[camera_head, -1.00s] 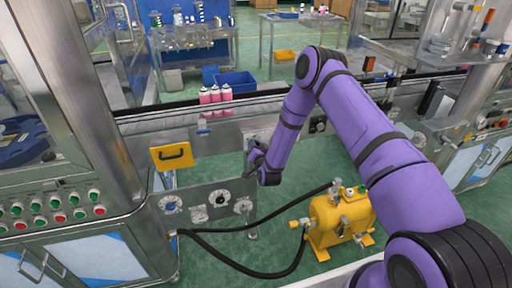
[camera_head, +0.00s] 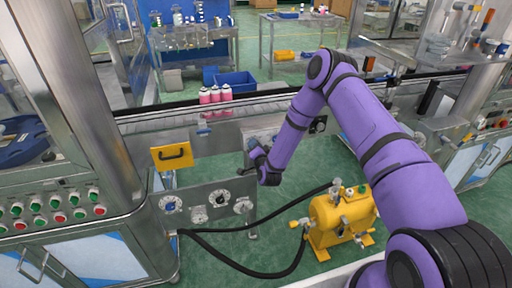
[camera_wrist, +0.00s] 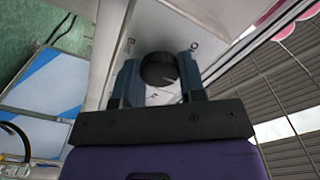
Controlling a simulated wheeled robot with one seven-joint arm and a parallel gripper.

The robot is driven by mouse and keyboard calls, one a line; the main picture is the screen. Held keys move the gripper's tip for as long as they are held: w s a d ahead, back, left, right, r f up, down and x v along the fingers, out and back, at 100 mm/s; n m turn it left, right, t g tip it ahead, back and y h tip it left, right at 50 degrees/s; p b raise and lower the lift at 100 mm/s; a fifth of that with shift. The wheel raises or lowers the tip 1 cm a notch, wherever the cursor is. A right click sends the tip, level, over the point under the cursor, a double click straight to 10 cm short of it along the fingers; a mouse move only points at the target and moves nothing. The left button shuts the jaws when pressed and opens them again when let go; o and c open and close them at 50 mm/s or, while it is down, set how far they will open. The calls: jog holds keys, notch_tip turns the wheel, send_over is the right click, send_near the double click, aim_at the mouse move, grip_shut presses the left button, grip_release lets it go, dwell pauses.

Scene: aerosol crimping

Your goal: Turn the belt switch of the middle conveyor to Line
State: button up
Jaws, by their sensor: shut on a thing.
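The belt switch is a round black knob (camera_wrist: 158,70) on a pale metal panel, seen in the wrist view. My gripper (camera_wrist: 160,78) has one dark finger on each side of the knob and is shut on it. In the head view my gripper (camera_head: 253,156) is at the front panel of the conveyor (camera_head: 262,108), below the belt. The knob is hidden or too small to make out there. Small dark marks show on the panel beside the knob, but I cannot read them or tell which one the knob points to.
Pink bottles (camera_head: 215,95) stand on the belt. A yellow handled box (camera_head: 172,157) and a panel with dials (camera_head: 208,202) are left of my gripper. A yellow pump (camera_head: 340,217) with black hoses stands on the floor below my arm.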

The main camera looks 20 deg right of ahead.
jog(key=shift+f, duration=0.1)
jog(key=o, duration=0.9)
jog(key=s, duration=1.1)
jog(key=shift+w, duration=0.1)
